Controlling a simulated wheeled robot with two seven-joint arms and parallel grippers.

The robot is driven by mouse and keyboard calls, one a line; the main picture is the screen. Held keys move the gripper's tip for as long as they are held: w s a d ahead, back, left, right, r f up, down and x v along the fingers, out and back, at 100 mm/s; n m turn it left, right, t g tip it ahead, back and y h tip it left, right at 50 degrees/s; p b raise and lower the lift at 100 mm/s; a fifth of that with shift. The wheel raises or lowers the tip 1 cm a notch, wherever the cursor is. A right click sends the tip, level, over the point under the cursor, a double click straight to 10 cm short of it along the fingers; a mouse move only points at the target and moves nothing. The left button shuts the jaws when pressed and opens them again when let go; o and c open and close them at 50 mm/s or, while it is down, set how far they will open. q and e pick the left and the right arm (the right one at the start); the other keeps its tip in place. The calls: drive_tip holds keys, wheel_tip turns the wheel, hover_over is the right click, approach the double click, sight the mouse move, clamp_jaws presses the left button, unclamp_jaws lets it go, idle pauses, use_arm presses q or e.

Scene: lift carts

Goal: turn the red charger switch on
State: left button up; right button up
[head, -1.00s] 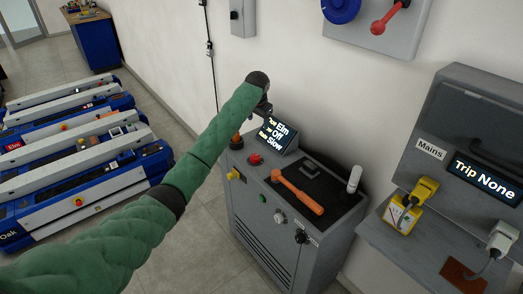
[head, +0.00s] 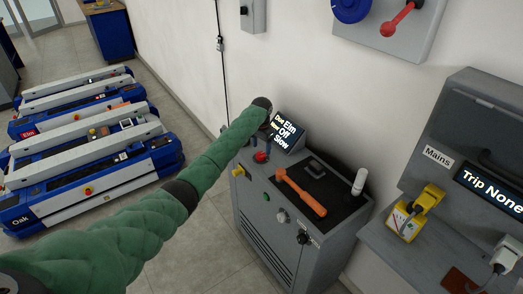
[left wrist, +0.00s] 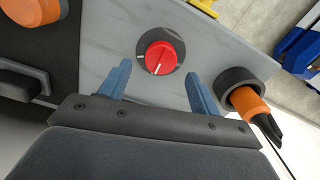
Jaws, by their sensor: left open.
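The red charger switch (left wrist: 161,58) is a round red knob with a white mark, set on a grey panel. In the head view it is the small red knob (head: 261,157) on top of the charger cabinet (head: 262,215), below the display (head: 288,132), which reads Elm, Off, Slow. My left gripper (left wrist: 157,72) is open, its two blue fingers apart on either side of the knob in the picture. I cannot tell whether they touch it. In the head view the left forearm mostly hides the gripper. My right gripper is not in view.
An orange-handled tool (head: 301,192) lies on the cabinet's black mat. An orange plug-like part (left wrist: 248,102) sits in a dark ring close to the right finger. Blue and white lift carts (head: 90,165) stand at left. A grey Mains panel (head: 440,157) stands at right.

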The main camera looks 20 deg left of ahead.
sight(261, 153)
use_arm(q)
drive_tip(key=shift+f+p, duration=0.3)
drive_tip(key=shift+f, duration=1.3)
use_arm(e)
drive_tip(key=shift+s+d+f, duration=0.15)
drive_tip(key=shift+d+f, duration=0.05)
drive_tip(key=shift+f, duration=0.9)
use_arm(q)
drive_tip(key=c, duration=1)
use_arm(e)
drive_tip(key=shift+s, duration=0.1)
